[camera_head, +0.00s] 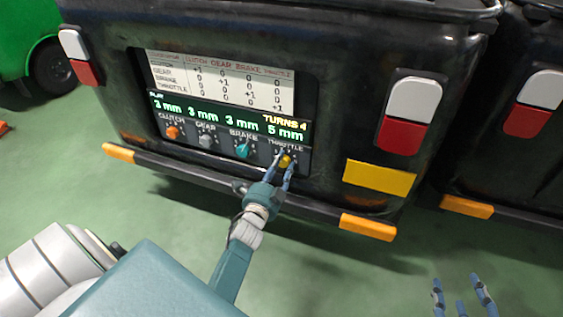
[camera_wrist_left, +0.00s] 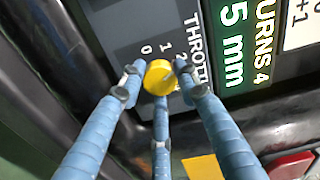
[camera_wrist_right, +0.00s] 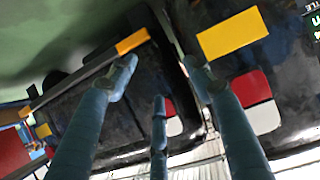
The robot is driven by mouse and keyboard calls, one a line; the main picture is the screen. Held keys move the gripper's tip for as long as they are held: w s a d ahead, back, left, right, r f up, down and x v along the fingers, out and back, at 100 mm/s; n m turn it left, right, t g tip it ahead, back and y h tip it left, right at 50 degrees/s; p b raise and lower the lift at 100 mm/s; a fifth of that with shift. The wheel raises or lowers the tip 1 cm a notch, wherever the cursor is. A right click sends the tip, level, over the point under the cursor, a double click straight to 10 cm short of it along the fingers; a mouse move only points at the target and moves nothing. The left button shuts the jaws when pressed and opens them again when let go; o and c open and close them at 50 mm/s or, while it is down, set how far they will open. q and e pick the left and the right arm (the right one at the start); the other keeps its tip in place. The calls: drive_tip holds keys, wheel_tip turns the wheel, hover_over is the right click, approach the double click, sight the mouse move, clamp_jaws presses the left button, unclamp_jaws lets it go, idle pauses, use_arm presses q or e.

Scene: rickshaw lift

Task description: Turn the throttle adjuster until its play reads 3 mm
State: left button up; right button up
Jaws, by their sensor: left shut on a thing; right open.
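The yellow throttle adjuster (camera_head: 285,161) is the rightmost knob on the panel at the rickshaw's rear. My left gripper (camera_head: 284,168) is shut on it; the yellow knob (camera_wrist_left: 158,77) sits between its blue fingers in the left wrist view. The green display (camera_head: 285,130) above it reads 5 mm, with "TURNS 4" over that. The clutch, gear and brake readings are each 3 mm. Scale marks 0 and 1 show beside the knob in the left wrist view. My right gripper (camera_head: 462,295) is open and empty, low at the right, away from the panel.
The orange clutch knob (camera_head: 172,132), grey gear knob (camera_head: 206,140) and teal brake knob (camera_head: 243,150) stand left of the throttle knob. A printed table (camera_head: 222,80) is above the display. The bumper (camera_head: 220,184) juts out below. A second black rickshaw (camera_head: 510,165) stands at the right.

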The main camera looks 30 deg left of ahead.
use_arm(q)
drive_tip(key=n+p, duration=0.1)
drive_tip(key=n, duration=0.2)
drive_tip(key=shift+n+p, duration=0.35)
drive_tip(key=shift+n, duration=0.05)
drive_tip(key=n+p, duration=0.1)
drive_tip(key=n, duration=0.2)
drive_tip(key=shift+n+p, duration=0.3)
drive_tip(key=shift+p, duration=0.05)
drive_tip(key=shift+n, duration=0.5)
drive_tip(key=n+p, duration=0.1)
drive_tip(key=n, duration=0.1)
drive_tip(key=shift+n, duration=0.3)
drive_tip(key=shift+n+p, duration=0.35)
drive_tip(key=shift+n, duration=0.45)
drive_tip(key=shift+f+n+p, duration=0.1)
drive_tip(key=shift+n+p, duration=0.35)
drive_tip(key=shift+n, duration=0.95)
use_arm(e)
drive_tip(key=s+d+f+g+h, duration=0.1)
drive_tip(key=s+d+f+g, duration=0.1)
drive_tip(key=s+f+g, duration=0.2)
drive_tip(key=s+d+f+g+h, duration=0.1)
drive_tip(key=s+d+f+g, duration=0.2)
drive_tip(key=s, duration=0.8)
drive_tip(key=shift+s+d+f+g, duration=0.25)
drive_tip(key=shift+f+g, duration=0.75)
drive_tip(key=shift+f, duration=1.35)
use_arm(q)
drive_tip(key=o, duration=1.1)
